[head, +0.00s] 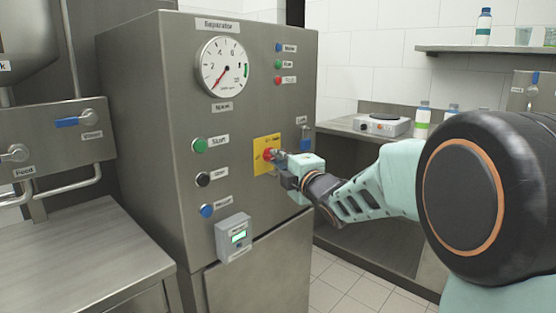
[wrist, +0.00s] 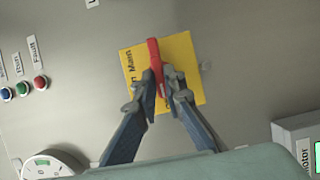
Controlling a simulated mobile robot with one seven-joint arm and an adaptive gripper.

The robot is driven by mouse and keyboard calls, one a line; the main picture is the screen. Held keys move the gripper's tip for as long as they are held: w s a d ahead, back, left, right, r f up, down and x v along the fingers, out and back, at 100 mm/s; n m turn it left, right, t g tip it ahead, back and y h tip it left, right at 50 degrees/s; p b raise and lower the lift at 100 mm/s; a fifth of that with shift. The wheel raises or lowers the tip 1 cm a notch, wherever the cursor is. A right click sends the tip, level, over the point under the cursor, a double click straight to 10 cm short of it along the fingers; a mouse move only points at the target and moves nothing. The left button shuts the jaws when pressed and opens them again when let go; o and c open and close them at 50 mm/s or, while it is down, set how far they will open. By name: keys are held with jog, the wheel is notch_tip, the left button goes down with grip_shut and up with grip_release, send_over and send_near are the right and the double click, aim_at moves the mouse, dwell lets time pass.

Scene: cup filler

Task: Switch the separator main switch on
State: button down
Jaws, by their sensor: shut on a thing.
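The main switch is a red rotary handle (head: 268,154) on a yellow plate (head: 263,142) on the front of the steel separator cabinet (head: 180,110). In the wrist view the red handle (wrist: 155,60) stands nearly upright in the picture across the yellow plate (wrist: 184,62). My gripper (head: 281,156) reaches the plate from the right. In the wrist view its two fingers (wrist: 158,84) are shut on the lower part of the red handle, one on each side. The fingers hide part of the handle, and the plate's lettering is only partly readable.
Left of the switch are a green button (head: 199,145), a black button (head: 203,179), a blue button (head: 206,210) and a grey box with a lit display (head: 233,237). A round gauge (head: 222,67) and small lamps (head: 278,64) sit above.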

jog(key=shift+r+p, duration=0.1)
jog(key=shift+p, duration=0.2)
jog(key=m+g+p, duration=0.2)
jog(key=m+p, duration=0.2)
jog(key=p, duration=0.8)
jog(key=m+g+y+p, duration=0.1)
jog(key=m+g+p, duration=0.2)
jog(key=p, duration=0.9)
jog(key=r+m+g+p, duration=0.1)
jog(key=m+p, duration=0.5)
jog(key=p, duration=0.7)
jog(key=shift+w+d+g+y, duration=0.3)
jog(key=shift+w+g, duration=0.05)
jog(key=shift+g, duration=0.35)
jog(key=shift+f+m+p, duration=0.15)
jog(key=shift+m+p, duration=0.15)
jog(key=shift+p, duration=0.15)
jog(key=c, duration=2)
grip_release()
jog(key=shift+d, duration=0.1)
